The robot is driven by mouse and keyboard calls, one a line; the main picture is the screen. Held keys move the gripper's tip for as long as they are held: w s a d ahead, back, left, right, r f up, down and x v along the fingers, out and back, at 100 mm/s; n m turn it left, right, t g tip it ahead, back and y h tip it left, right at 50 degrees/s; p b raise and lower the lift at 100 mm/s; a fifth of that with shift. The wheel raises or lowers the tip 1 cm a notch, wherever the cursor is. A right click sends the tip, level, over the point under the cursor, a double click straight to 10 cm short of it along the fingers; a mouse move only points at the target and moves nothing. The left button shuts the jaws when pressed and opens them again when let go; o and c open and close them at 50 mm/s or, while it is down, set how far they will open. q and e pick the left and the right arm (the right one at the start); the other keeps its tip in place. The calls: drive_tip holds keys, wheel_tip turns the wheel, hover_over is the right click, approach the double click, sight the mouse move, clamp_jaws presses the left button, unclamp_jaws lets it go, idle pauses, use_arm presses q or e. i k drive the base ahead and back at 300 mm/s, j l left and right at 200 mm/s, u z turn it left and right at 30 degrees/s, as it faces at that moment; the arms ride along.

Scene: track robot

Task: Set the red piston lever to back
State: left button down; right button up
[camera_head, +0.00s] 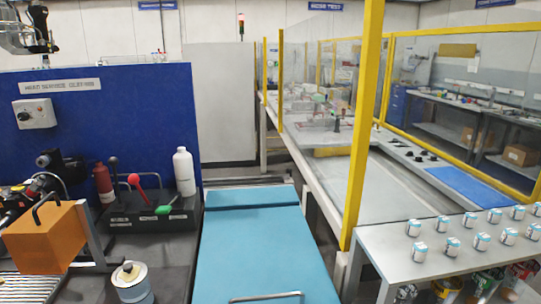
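The red lever (135,182), with a rounded red head, stands on a dark unit (125,218) at the left, in front of the blue panel. It is tilted, and its lower end is hard to make out. A green lever (164,210) lies low at the front of the same unit. What looks like my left gripper (42,46) hangs at the top left edge, partly cut off, high above and apart from the red lever. Its fingers are too small and dark to read. My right gripper is not in view.
A red bottle (103,184) and a white bottle (184,172) stand beside the levers. An orange box (45,238) and a white canister (131,283) are nearer. A blue cover (262,250) fills the middle; a yellow post (363,120) and a table with several small jars are right.

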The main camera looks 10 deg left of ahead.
sight(133, 179)
drive_tip(key=u, duration=1.7)
